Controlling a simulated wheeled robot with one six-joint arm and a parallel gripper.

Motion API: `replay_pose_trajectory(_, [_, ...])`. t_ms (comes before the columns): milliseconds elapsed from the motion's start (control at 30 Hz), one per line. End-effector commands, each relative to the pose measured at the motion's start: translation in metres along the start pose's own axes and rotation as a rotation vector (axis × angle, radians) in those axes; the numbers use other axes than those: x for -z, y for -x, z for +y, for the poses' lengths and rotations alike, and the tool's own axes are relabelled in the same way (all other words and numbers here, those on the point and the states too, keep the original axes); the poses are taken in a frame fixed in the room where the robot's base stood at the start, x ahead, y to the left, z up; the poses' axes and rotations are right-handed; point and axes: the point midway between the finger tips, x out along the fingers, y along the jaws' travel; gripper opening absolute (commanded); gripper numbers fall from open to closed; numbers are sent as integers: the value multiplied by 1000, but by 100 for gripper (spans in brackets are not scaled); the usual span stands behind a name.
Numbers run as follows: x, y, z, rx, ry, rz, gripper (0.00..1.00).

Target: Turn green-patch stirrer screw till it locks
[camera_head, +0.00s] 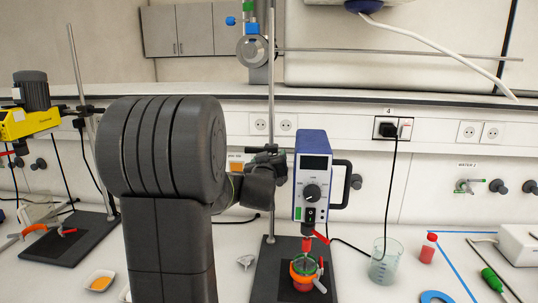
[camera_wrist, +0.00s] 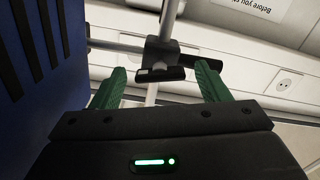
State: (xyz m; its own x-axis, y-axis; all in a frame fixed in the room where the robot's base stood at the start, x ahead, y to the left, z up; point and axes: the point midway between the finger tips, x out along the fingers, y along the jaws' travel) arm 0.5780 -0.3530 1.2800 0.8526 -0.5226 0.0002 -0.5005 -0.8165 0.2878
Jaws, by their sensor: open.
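The blue and white stirrer (camera_head: 311,180) with a small green patch (camera_head: 298,213) hangs on a stand rod (camera_head: 271,90) right of my arm. My gripper (camera_head: 262,182) is beside the rod, left of the stirrer, partly hidden by my arm. In the wrist view, my gripper (camera_wrist: 162,70) has its two green fingers spread, with nothing held. A dark clamp on the rod, with a bar-shaped screw head (camera_wrist: 160,74), shows in the gap between the fingers. I cannot tell whether the screw lies between the fingertips or just beyond. The clamp (camera_head: 265,150) also shows in the head view.
The blue housing is close on the left in the wrist view. Below the stirrer, an orange-banded vessel (camera_head: 304,270) stands on a black base (camera_head: 264,285). A beaker (camera_head: 385,262) and red-capped bottle (camera_head: 428,248) stand to the right. A yellow stirrer (camera_head: 28,120) is at far left.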

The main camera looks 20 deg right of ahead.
Motion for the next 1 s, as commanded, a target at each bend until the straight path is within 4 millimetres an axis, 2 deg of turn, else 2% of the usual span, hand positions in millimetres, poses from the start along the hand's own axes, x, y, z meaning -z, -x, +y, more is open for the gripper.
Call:
replay_pose_trajectory(167, [0,-10,0,0,0,0,69])
replay_pose_trajectory(467, [-1,-11,0,0,0,0,69])
replay_pose_trajectory(700, [-1,-11,0,0,0,0,24])
replay_pose_trajectory(1000, [-5,-11,-2,-1,-71,3,24])
